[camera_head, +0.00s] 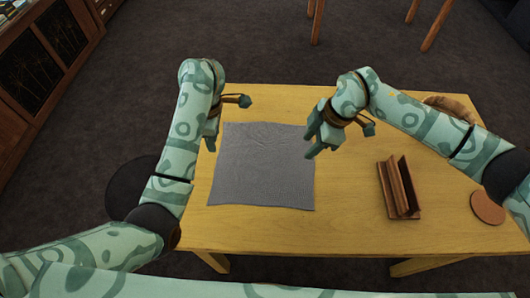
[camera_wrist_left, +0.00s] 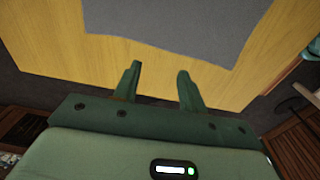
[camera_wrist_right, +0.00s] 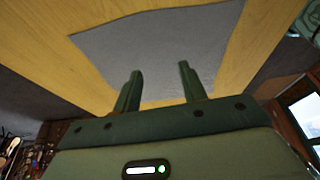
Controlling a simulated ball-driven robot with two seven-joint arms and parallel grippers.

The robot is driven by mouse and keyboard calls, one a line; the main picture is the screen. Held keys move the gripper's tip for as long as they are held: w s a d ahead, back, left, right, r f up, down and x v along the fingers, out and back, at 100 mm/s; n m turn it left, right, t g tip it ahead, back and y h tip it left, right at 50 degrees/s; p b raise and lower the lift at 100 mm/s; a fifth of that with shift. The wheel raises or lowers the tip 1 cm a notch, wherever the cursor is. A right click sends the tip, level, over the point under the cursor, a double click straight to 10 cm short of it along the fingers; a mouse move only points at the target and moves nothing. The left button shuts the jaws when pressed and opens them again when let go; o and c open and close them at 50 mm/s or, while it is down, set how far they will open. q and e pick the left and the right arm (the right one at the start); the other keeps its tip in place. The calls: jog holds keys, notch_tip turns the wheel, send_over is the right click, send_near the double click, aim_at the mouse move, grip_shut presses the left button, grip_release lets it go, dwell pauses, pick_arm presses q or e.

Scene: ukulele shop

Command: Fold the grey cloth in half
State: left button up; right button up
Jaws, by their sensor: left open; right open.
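The grey cloth (camera_head: 265,170) lies flat and spread out on the yellow wooden table, with slight wrinkles near its far edge. My left gripper (camera_head: 211,140) is by the cloth's far left corner; its fingers are partly hidden by the arm in the head view. In the left wrist view its two fingers (camera_wrist_left: 157,82) are apart and empty, with the cloth (camera_wrist_left: 180,25) beyond them. My right gripper (camera_head: 311,146) is over the cloth's right edge near the far right corner. In the right wrist view its fingers (camera_wrist_right: 160,82) are apart and empty, with the cloth (camera_wrist_right: 160,50) beyond the tips.
A brown wooden stand (camera_head: 399,188) and a round brown disc (camera_head: 488,207) are on the table (camera_head: 340,225) to the right of the cloth. A tan object (camera_head: 450,106) sits behind my right arm. The table's front middle is clear.

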aim_at(223, 159)
pick_arm(q)
jog(key=shift+s+d+f+g+h, duration=0.15)
jog(key=shift+d+f+g+h, duration=0.15)
jog(key=shift+d+f+h, duration=0.3)
pick_arm(e)
jog(key=shift+w+d+f+h, duration=0.2)
jog(key=shift+d+f+h, duration=0.1)
jog(key=shift+d+f, duration=0.3)
pick_arm(q)
notch_tip(223, 159, down, 5)
jog(key=shift+f, duration=0.1)
pick_arm(e)
jog(key=x, duration=0.2)
jog(key=d+x, duration=0.1)
jog(key=x, duration=0.2)
jog(key=shift+d+f, duration=0.1)
jog(key=shift+f, duration=0.3)
pick_arm(q)
jog(key=shift+f, duration=0.6)
pick_arm(e)
jog(key=shift+f, duration=0.55)
pick_arm(q)
jog(key=shift+f, duration=0.1)
pick_arm(e)
jog(key=shift+f, duration=0.1)
pick_arm(q)
grip_shut()
pick_arm(e)
grip_shut()
